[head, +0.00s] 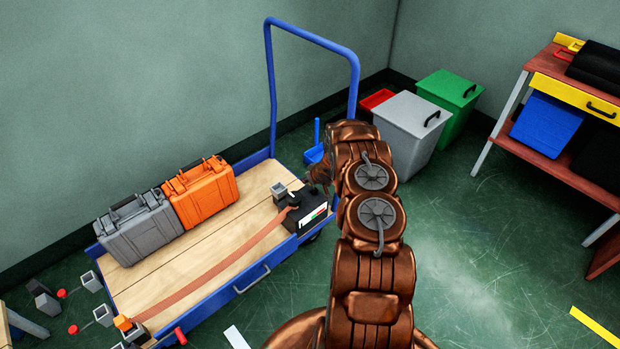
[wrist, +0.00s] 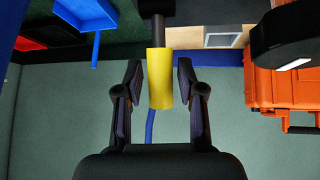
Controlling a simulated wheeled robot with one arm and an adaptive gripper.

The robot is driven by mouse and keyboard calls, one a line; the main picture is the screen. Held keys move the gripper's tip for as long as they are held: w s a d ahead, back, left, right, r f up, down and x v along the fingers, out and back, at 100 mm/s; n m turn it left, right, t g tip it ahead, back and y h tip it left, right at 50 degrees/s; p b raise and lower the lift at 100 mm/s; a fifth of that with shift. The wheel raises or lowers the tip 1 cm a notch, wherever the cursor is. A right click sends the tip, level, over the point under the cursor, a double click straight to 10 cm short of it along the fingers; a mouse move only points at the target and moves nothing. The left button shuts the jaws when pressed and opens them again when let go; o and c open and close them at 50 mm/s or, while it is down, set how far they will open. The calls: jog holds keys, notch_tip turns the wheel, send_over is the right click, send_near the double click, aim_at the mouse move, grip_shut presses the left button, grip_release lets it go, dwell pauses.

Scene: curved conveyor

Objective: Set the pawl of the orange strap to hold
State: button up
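The orange strap (head: 222,263) runs across the wooden deck of the blue trolley. Its right end meets a black ratchet box (head: 303,222) with a coloured label. A yellow grip (wrist: 160,78) on a dark rod shows in the wrist view. My gripper (wrist: 161,85) is open, with one finger on each side of the yellow grip and a small gap on both sides. In the head view my gripper (head: 318,178) is just above and behind the box, partly hidden by my arm. I cannot make out the pawl or its position.
A grey case (head: 140,232) and an orange case (head: 203,192) stand on the deck (head: 170,290). The blue trolley handle (head: 268,90) rises behind. Grey (head: 408,125) and green (head: 450,92) bins and a workbench (head: 540,85) stand right. Floor in front is mostly clear.

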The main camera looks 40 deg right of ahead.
jog(key=shift+o, duration=0.6)
jog(key=shift+r, duration=0.1)
jog(key=shift+s+a+r, duration=0.1)
jog(key=shift+s+r, duration=0.15)
jog(key=shift+r, duration=0.1)
jog(key=v, duration=1.1)
